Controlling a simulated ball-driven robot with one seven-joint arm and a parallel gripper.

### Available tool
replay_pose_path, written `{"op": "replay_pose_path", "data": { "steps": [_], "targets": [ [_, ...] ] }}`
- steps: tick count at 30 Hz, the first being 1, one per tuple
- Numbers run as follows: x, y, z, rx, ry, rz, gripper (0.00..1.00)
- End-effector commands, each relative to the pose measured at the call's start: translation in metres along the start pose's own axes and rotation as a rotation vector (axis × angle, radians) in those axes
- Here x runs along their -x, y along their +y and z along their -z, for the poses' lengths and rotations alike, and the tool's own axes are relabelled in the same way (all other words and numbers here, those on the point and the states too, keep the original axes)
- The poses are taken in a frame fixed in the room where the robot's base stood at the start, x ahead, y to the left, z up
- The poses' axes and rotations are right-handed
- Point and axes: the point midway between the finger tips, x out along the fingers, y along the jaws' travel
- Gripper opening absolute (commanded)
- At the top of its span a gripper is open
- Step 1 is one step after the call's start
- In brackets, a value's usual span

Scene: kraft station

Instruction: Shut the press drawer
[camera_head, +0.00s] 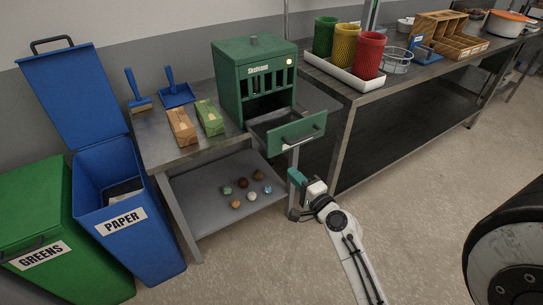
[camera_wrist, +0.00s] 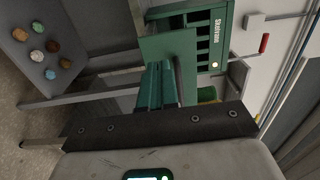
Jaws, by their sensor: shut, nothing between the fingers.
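The green press (camera_head: 256,75) stands on the small metal table, and its upper front also shows in the wrist view (camera_wrist: 203,40). In the wrist view the drawer front (camera_wrist: 160,46) lies just beyond my fingertips. My gripper (camera_head: 295,176) is below and in front of the drawer front. Its teal fingers (camera_wrist: 158,66) are shut and empty. I cannot tell whether they touch the drawer.
A wooden block (camera_head: 181,127) and a green-topped block (camera_head: 209,118) lie left of the press. Several small balls (camera_head: 241,182) rest on the lower shelf. An open blue paper bin (camera_head: 128,222) stands left. A longer metal table (camera_head: 345,95) stands right. The floor in front is clear.

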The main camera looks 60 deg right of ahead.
Motion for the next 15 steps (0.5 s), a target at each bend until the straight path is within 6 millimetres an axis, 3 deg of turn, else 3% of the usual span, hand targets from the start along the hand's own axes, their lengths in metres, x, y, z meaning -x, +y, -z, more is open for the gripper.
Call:
{"op": "replay_pose_path", "data": {
  "steps": [9,15],
  "targets": [
    [-0.064,-0.002,-0.001,0.002,-0.002,0.0,0.0],
    [-0.094,-0.001,-0.001,0.003,-0.002,-0.001,0.0]
  ]
}}
